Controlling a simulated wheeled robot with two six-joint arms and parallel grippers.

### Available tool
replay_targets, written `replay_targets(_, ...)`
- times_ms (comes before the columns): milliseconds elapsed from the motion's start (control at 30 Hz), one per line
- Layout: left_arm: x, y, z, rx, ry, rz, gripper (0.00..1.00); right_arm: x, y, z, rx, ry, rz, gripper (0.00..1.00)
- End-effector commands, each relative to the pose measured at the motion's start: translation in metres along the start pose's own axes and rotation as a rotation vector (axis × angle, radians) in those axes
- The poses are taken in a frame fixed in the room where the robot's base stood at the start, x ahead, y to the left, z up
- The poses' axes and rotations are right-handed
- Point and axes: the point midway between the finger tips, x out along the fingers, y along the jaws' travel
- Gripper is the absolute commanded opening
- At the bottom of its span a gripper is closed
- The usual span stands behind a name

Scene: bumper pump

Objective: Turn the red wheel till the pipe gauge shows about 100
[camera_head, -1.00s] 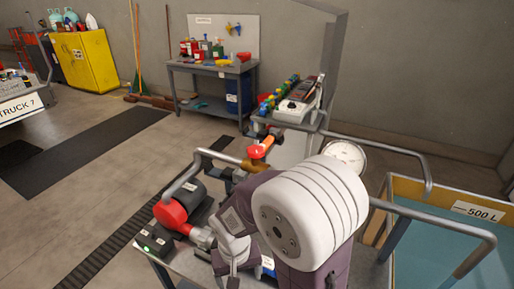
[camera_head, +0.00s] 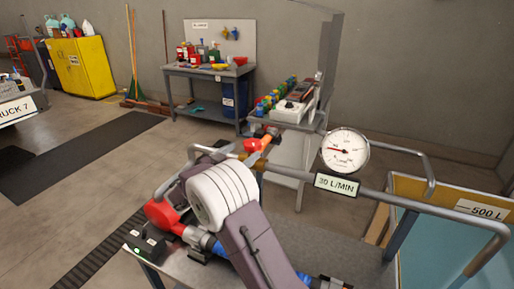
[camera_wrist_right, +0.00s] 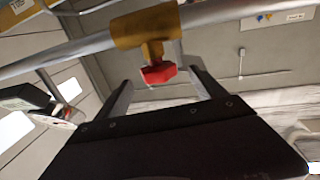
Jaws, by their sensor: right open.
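A red wheel (camera_wrist_right: 158,74) sits on a brass valve body (camera_wrist_right: 146,28) on a grey pipe in the right wrist view. My right gripper (camera_wrist_right: 160,71) is open, its two fingers apart on either side of the wheel in that picture; whether they touch it I cannot tell. In the head view the brass valve (camera_head: 251,145) shows just behind my right arm, which hides my right gripper there. The round white pipe gauge (camera_head: 345,151) faces me, its needle pointing left; its numbers are too small to read. My left gripper is out of view.
A grey rail (camera_head: 425,203) crosses toward a tank marked 500 L (camera_head: 482,210) at right. A red pump part (camera_head: 161,212) and dark box (camera_head: 146,243) sit left of my arm. A workbench (camera_head: 210,72) stands behind.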

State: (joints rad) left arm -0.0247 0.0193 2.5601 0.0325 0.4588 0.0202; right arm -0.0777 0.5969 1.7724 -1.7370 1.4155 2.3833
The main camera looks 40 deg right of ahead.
Motion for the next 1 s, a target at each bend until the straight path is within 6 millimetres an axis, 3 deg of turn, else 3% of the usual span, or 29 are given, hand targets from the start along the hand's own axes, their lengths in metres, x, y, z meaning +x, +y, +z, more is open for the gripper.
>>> replay_targets(167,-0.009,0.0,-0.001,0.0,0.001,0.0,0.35,0.018,0.002,-0.004,0.0,-0.001,0.004,0.8)
replay_targets(500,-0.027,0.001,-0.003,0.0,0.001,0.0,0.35,0.082,0.001,-0.003,-0.001,-0.004,0.003,0.8)
replay_targets(867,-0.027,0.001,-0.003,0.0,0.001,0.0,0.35,0.091,0.001,-0.001,-0.001,-0.003,0.001,0.8)
replay_targets(1000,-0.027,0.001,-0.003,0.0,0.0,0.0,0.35,0.091,0.001,-0.001,-0.001,-0.003,0.001,0.41)
